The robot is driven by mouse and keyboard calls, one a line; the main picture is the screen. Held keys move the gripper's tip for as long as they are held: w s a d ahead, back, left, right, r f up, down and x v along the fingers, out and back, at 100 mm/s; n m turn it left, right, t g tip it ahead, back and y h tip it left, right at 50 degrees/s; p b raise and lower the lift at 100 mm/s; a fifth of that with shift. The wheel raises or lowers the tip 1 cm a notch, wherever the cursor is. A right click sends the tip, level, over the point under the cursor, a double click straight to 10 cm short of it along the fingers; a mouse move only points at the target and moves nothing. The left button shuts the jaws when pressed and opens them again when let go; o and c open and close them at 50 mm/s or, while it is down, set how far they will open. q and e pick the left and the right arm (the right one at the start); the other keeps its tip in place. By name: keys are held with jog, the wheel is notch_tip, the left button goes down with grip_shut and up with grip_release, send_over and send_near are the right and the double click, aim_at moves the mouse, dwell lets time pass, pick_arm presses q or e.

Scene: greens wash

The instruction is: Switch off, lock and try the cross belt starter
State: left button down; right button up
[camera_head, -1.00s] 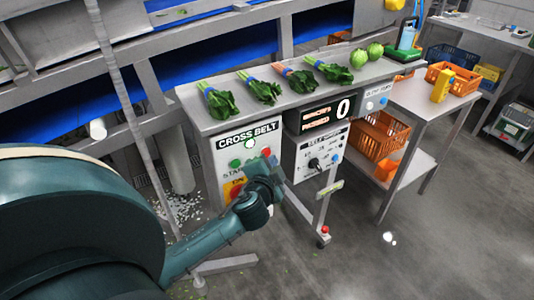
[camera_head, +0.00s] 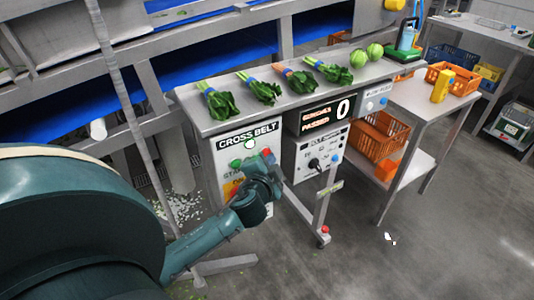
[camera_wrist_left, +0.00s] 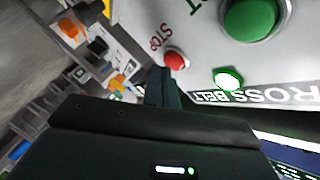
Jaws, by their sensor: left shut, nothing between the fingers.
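The cross belt starter (camera_head: 222,150) is a light grey box under the steel bench, labelled CROSS BELT. Its green start button (camera_head: 235,163) is at left and its red stop button (camera_head: 267,152) at right. Between them a small lamp (camera_head: 250,145) glows. A yellow-orange switch plate (camera_head: 231,189) lower down is mostly hidden by my arm. My left gripper (camera_head: 270,164) is shut and empty, just below the stop button. In the left wrist view the shut fingertips (camera_wrist_left: 162,76) are close beside the red button (camera_wrist_left: 174,60); I cannot tell whether they touch. No lock is clearly visible.
A grey panel with a black knob (camera_head: 315,163) and a counter display reading 0 (camera_head: 327,115) stand to the right. Bunches of greens (camera_head: 263,90) lie on the bench above. An orange crate (camera_head: 377,137) sits farther right.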

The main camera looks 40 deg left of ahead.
pick_arm(q)
jog(key=shift+w+a, duration=0.15)
jog(key=shift+a, duration=0.3)
dwell(0.9)
jog(key=shift+s+d, duration=0.35)
jog(key=shift+d, duration=0.45)
jog(key=shift+s+d, duration=0.3)
jog(key=shift+d, duration=0.5)
jog(key=shift+s+d, duration=0.35)
jog(key=shift+d, duration=0.4)
jog(key=shift+s+d, duration=0.3)
jog(key=shift+d, duration=0.5)
jog(key=s+d+f+n+g+h, duration=0.3)
jog(key=s+d+f+h, duration=0.6)
jog(key=s+d+f, duration=0.4)
jog(key=s+d+n, duration=0.1)
jog(key=s, duration=0.3)
jog(key=shift+s+d+f+g, duration=0.25)
jog(key=shift+d+f+g, duration=0.05)
jog(key=shift+d+f, duration=0.1)
